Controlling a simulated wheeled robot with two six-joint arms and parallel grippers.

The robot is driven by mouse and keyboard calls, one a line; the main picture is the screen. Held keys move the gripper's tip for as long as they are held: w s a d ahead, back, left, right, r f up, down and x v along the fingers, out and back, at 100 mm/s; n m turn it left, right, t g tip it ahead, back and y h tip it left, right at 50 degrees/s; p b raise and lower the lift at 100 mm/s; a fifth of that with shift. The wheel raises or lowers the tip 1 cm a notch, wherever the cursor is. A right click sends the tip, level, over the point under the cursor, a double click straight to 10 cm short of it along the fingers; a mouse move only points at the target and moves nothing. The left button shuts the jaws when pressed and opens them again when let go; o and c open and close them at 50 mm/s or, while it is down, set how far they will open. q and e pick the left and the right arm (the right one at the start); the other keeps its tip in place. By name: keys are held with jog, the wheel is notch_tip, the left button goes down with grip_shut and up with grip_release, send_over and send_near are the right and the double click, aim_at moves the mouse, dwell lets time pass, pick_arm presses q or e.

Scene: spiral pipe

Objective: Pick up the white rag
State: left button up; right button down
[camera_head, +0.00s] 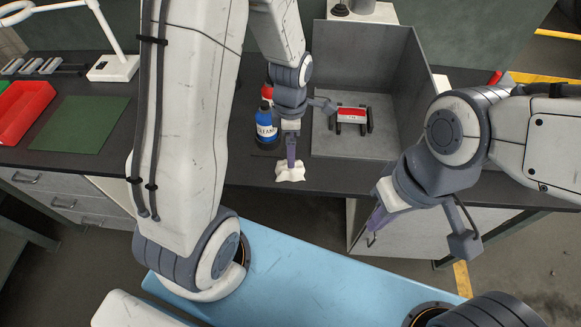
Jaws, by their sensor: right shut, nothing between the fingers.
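The white rag (290,174) lies crumpled near the front edge of the dark workbench. My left gripper (291,160) points straight down over it, with its fingertips at the rag's upper edge. I cannot tell whether the fingers are closed on the cloth or only touch it. My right gripper (374,228) is shut and empty, held out in front of the bench edge, to the right of the rag and apart from it.
A blue bottle (266,129) stands just behind and left of the rag. A grey open-sided box (330,146) holding a red-and-white part (351,115) is to the right. A green mat (80,124), red bin (20,108) and white lamp (113,67) are at left.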

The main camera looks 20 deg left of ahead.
pick_arm(q)
notch_tip(320, 180, down, 3)
jog(key=shift+f, duration=0.1)
jog(key=shift+s+f+p, duration=0.15)
jog(key=shift+f+p, duration=0.15)
jog(key=shift+f, duration=1)
jog(key=shift+s+f+p, duration=0.1)
jog(key=shift+f+p, duration=0.2)
jog(key=shift+f, duration=1)
jog(key=c, duration=1.3)
jog(key=shift+r, duration=0.1)
